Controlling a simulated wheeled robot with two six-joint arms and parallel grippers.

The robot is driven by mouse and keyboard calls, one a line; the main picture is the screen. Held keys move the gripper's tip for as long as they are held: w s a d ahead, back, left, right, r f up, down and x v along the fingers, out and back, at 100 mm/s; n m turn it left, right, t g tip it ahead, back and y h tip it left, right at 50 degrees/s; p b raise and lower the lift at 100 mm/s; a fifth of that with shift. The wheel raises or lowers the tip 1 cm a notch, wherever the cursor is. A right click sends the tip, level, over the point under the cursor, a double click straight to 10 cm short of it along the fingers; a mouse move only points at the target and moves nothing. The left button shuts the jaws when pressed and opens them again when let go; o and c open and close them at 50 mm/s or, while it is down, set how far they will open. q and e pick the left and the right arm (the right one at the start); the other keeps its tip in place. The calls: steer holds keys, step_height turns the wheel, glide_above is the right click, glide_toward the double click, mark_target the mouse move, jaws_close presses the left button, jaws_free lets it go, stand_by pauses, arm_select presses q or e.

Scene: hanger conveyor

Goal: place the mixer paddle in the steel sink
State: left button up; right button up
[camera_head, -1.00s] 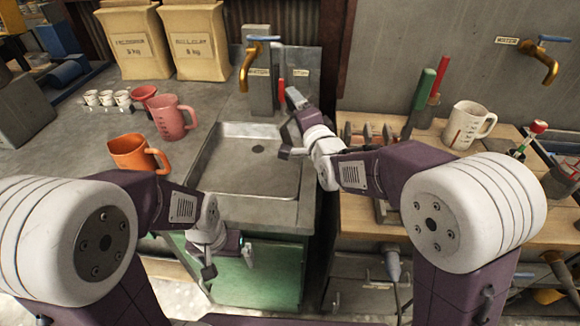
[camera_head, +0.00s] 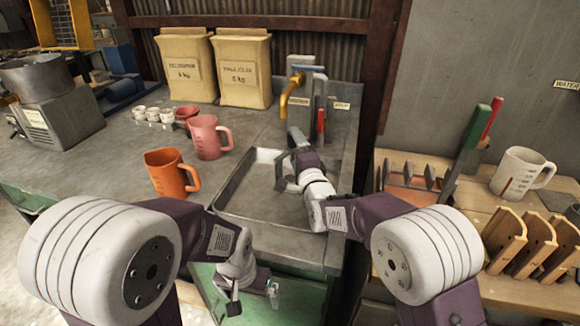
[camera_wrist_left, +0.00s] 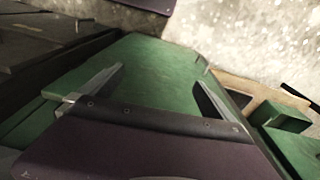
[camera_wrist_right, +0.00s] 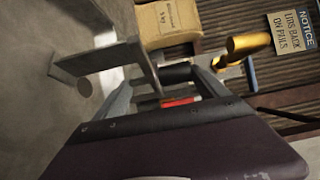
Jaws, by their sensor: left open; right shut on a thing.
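The steel sink (camera_head: 230,205) is a shallow grey basin set into the counter in the middle of the head view. My right gripper (camera_head: 284,162) is above its right rear part. It is shut on the grey mixer paddle, whose flat metal bars (camera_wrist_right: 100,58) show in the right wrist view, with the sink floor and round drain behind them. In the head view the paddle is hard to separate from the fingers. I cannot tell whether it touches the sink. My left gripper (camera_head: 253,299) is open and empty, low in front of the green cabinet.
A brass tap (camera_head: 290,92) and grey post (camera_head: 318,105) stand behind the sink. An orange jug (camera_head: 168,175) and pink jug (camera_head: 205,138) stand to its left. Two sacks (camera_head: 243,70) are at the back. A wooden rack (camera_head: 535,245) and white jug (camera_head: 522,172) are right.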

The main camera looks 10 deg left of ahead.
steer(key=shift+w+a+f, duration=0.65)
steer(key=shift+w+a, duration=0.25)
steer(key=shift+a, duration=0.05)
step_height(320, 180, down, 4)
steer(key=shift+s+r+b, duration=0.1)
steer(key=shift+b, duration=0.5)
steer(key=shift+f, duration=0.35)
steer(key=o, duration=1.9)
